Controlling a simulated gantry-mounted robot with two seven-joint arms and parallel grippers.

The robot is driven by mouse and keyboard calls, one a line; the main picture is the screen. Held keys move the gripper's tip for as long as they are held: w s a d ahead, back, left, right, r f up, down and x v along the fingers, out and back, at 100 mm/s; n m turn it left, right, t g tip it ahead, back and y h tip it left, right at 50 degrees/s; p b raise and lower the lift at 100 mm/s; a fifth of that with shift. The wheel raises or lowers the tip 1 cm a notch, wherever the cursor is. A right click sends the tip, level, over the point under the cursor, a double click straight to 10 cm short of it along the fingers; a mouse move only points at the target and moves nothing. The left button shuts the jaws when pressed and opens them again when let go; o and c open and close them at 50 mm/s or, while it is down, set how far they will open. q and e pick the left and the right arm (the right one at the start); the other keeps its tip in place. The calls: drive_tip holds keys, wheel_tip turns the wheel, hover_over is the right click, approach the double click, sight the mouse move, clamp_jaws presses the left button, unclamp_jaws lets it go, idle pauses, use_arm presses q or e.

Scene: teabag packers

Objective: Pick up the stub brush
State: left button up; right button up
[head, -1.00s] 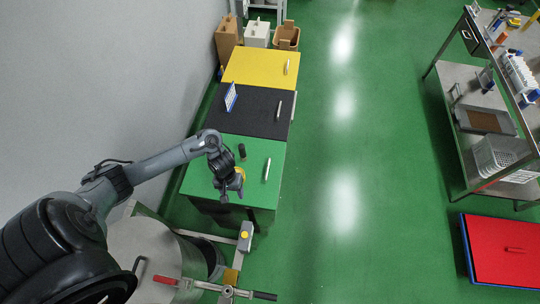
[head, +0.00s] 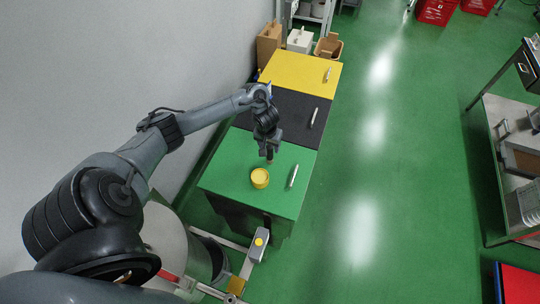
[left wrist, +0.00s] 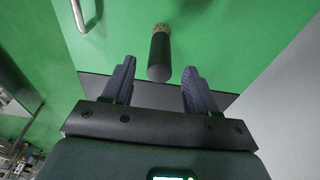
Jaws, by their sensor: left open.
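The stub brush (left wrist: 159,57) shows in the left wrist view as a short black cylinder with a tan bristle end. It is on the green lid (left wrist: 225,40), centred ahead of my left gripper (left wrist: 157,75). That gripper is open, with one dark finger on each side of the brush's line; the brush's near end lies about level with the fingertips, and I cannot tell the height gap. In the head view my left gripper (head: 269,156) points down over the far part of the green lid (head: 230,175) and largely hides the brush. My right gripper is not in view.
Black (head: 297,108) and yellow (head: 290,72) lids lie beyond. A grey wall (head: 130,70) is at left. Green floor (head: 400,150) is free at right.

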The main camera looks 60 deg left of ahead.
sight(270, 154)
use_arm(q)
drive_tip(key=shift+w+a+f+b, duration=0.1)
drive_tip(key=shift+f+b, duration=0.2)
drive_tip(key=shift+f, duration=0.55)
drive_tip(key=shift+w+a+f+b, duration=0.15)
drive_tip(key=shift+f+b, duration=0.1)
drive_tip(key=shift+f, duration=0.65)
drive_tip(key=shift+w+a+f+b, duration=0.1)
drive_tip(key=shift+f+b, duration=0.2)
drive_tip(key=shift+f, duration=0.55)
clamp_jaws()
